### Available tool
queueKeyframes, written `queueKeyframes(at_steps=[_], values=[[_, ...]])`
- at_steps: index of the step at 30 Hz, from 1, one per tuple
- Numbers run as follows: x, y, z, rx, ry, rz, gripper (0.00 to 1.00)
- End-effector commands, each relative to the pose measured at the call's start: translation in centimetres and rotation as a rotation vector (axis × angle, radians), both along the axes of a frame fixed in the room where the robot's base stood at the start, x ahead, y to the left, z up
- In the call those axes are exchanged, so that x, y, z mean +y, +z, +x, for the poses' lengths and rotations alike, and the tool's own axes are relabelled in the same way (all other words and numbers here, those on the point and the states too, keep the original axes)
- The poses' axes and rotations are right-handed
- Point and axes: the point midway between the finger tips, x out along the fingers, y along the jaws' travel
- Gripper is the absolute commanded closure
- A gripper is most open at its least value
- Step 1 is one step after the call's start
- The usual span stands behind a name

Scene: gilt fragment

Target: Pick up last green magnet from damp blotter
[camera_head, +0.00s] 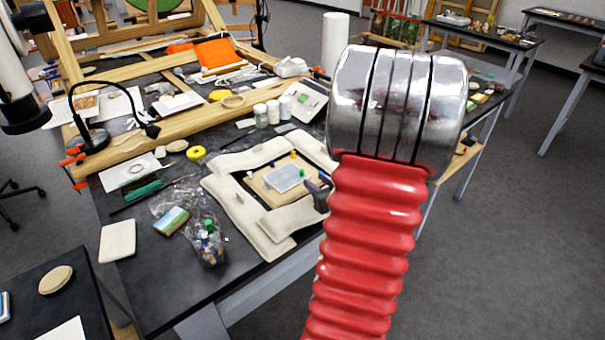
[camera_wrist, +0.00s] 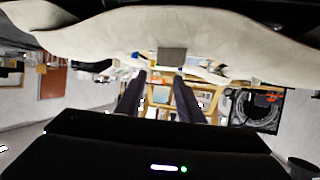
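In the head view a pale grey-blue blotter (camera_head: 284,178) lies on a tan board (camera_head: 262,189) inside a cream padded frame (camera_head: 236,208). A small green magnet (camera_head: 301,172) shows at the blotter's right side. A yellow magnet (camera_head: 293,154) stands at the board's back edge. My gripper (camera_head: 318,194) is low over the frame's right side, just right of the board, and my arm hides part of it. In the wrist view my gripper (camera_wrist: 158,98) has its two dark fingers apart with nothing visible between them. No magnet can be made out there.
A black lamp (camera_head: 92,138) stands at the left. The table's front edge is close.

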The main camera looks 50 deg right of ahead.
Motion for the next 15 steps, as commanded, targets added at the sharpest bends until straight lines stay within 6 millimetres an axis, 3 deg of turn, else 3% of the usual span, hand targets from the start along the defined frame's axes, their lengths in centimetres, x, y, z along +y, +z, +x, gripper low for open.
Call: queueKeyframes(at_steps=[9,15], values=[[-1.8,-1.6,3.5,0.001,0.002,0.000,0.66],[-2.3,-2.0,4.4,0.000,0.000,0.000,0.66]])
